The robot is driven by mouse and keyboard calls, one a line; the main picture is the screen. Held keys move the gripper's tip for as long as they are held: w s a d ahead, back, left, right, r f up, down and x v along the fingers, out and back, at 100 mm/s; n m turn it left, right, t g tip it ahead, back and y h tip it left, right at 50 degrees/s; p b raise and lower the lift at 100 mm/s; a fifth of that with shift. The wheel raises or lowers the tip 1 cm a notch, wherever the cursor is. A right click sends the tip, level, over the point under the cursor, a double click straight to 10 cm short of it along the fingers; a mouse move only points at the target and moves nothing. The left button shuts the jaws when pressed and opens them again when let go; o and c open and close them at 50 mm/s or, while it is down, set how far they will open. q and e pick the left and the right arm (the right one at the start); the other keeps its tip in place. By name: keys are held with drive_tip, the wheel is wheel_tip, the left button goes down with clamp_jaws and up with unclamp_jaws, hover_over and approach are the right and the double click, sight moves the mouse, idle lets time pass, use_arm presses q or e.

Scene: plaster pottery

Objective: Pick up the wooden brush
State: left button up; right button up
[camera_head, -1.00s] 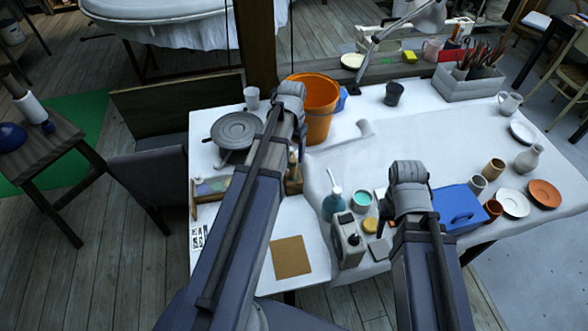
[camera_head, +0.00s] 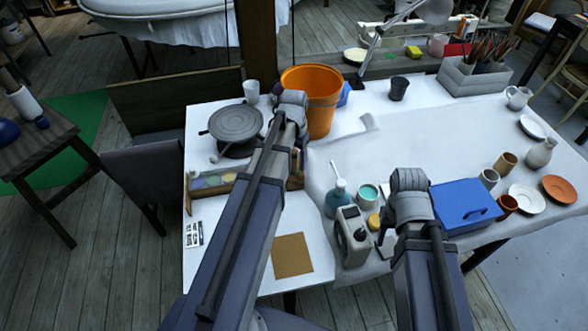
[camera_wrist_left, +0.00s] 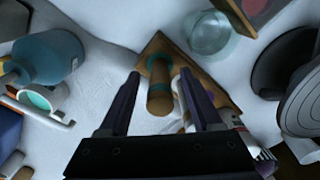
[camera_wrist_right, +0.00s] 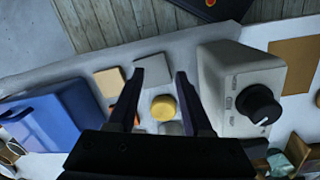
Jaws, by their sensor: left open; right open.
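My left gripper (camera_head: 292,125) reaches down over the left part of the table. In the left wrist view its open fingers (camera_wrist_left: 158,80) stand either side of a round wooden handle with teal bands (camera_wrist_left: 160,98), probably the wooden brush. The handle stands in a wooden holder (camera_wrist_left: 155,47). I cannot tell whether the fingers touch it, and no bristles show on it. In the head view my left arm hides most of it. My right gripper (camera_head: 410,205) is open over small items beside the blue box; its fingers also show in the right wrist view (camera_wrist_right: 160,78).
A glass jar (camera_wrist_left: 208,32) and a teal bottle (camera_wrist_left: 48,57) stand near the holder. A banding wheel (camera_head: 236,123) and an orange bucket (camera_head: 312,90) are close to my left arm. A blue box (camera_head: 465,207) and a grey-white device (camera_head: 352,236) flank my right gripper.

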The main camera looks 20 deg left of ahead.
use_arm(q)
drive_tip(key=shift+c, duration=0.2)
clamp_jaws()
idle(0.4)
